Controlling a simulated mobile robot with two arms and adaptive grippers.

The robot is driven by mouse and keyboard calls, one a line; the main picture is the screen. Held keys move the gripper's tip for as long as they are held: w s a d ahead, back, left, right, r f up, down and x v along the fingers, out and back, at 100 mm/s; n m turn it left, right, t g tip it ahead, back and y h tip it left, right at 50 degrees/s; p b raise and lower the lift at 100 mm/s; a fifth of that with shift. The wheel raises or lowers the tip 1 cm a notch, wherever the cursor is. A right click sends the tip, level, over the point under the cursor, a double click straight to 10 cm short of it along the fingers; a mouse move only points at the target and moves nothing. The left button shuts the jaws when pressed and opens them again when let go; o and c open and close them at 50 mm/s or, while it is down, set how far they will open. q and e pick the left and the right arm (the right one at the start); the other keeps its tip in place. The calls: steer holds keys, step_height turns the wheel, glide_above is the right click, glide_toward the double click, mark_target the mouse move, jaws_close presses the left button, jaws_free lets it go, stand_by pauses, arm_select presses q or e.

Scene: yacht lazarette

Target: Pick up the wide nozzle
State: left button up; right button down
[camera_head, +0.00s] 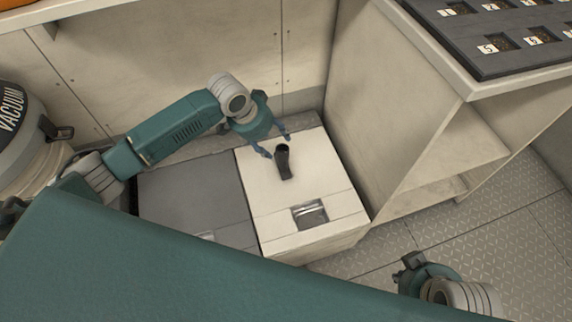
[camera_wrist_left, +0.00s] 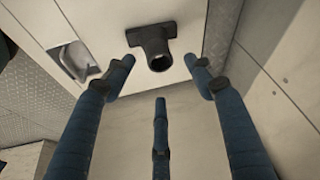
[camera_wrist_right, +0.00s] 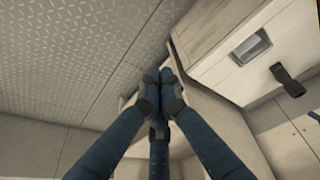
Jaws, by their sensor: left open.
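The wide nozzle (camera_head: 284,166) is a black piece with a dark round opening. It lies on top of the white locker box (camera_head: 262,205). My left gripper (camera_head: 277,146) is open at the far end of the nozzle, near its round opening. In the left wrist view the nozzle (camera_wrist_left: 152,38) lies just beyond the spread fingertips (camera_wrist_left: 160,62), roughly centred between them, with nothing in the grasp. The nozzle (camera_wrist_right: 290,82) also shows at the right of the right wrist view. My right gripper (camera_wrist_right: 158,76) is shut and empty, away from the box over the floor.
A dark grey box (camera_head: 190,200) stands left of the white one. The white box has a recessed metal latch (camera_head: 309,214). A shelved cabinet (camera_head: 400,130) rises on the right, with a dark numbered tray (camera_head: 500,35) on top. A vacuum (camera_head: 25,130) stands far left.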

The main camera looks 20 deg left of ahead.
mark_target(282, 149)
arm_select(q)
steer(key=b+x, duration=0.1)
steer(key=x, duration=0.3)
steer(key=shift+b+x, duration=0.55)
steer(key=shift+x, duration=0.55)
steer(key=b+x, duration=0.1)
steer(key=x, duration=0.1)
steer(key=shift+w+d+f, duration=0.15)
steer(key=shift+d+f, duration=0.05)
arm_select(e)
steer(key=w+a+r+t+y, duration=0.1)
steer(key=w+a+r+t, duration=0.2)
steer(key=w+r, duration=0.3)
steer(key=w+a+r+t+y, duration=0.1)
steer(key=w+a+r+t, duration=0.2)
steer(key=w+r+t, duration=0.3)
steer(key=w, duration=0.5)
steer(key=shift+w+n+t+y, duration=0.2)
steer(key=shift+n+t+y, duration=0.1)
arm_select(q)
jaws_close()
steer(key=shift+r, duration=0.15)
arm_select(e)
steer(key=shift+f, duration=0.1)
